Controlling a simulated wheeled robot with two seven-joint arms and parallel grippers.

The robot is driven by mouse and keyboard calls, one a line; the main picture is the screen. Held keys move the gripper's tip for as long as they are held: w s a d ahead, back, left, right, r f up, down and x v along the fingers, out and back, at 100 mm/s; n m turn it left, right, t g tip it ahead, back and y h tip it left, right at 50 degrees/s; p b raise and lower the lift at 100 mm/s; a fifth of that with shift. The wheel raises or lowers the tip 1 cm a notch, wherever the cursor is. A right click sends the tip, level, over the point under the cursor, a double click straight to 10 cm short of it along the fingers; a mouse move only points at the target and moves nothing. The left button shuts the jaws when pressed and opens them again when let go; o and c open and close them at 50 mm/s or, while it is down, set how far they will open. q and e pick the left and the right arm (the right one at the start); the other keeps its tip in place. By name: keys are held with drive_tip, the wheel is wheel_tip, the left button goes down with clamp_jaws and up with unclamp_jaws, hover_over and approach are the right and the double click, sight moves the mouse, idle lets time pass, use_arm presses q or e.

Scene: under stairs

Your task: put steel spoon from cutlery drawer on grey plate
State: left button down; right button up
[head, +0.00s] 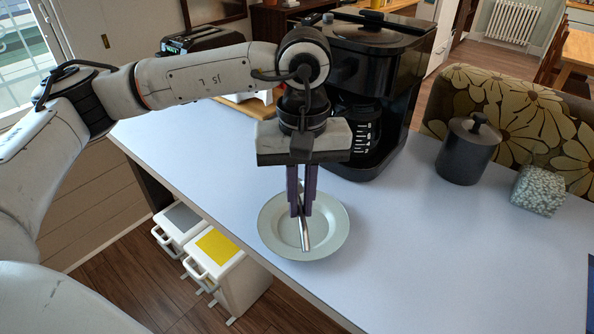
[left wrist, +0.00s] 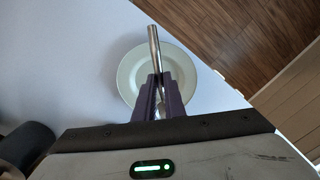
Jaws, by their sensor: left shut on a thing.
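The grey plate (head: 331,238) lies on the pale counter near its front edge. In the left wrist view, the plate (left wrist: 128,76) shows behind the fingers. My left gripper (head: 301,212) points down over the plate and is shut on the steel spoon (head: 304,238). The spoon's thin handle sticks out below the fingers over the plate; in the left wrist view, the spoon (left wrist: 154,45) runs up between the fingertips. I cannot tell whether the spoon touches the plate. Part of the spoon is hidden by the fingers. My right gripper is in neither view.
A black coffee maker (head: 375,65) stands close behind the plate. A black canister (head: 467,152) and a speckled block (head: 538,190) are at the right. Below the counter edge are white bins, one with a yellow panel (head: 216,246). The counter right of the plate is clear.

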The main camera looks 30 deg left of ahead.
use_arm(q)
drive_tip(key=w+a+r+n, duration=0.1)
drive_tip(key=w+r+n, duration=0.25)
drive_tip(key=n, duration=0.25)
wheel_tip(320, 180, down, 9)
drive_tip(key=b, duration=0.6)
drive_tip(key=shift+a, duration=0.15)
drive_tip(key=c, duration=1.3)
unclamp_jaws()
drive_tip(key=shift+r, duration=0.1)
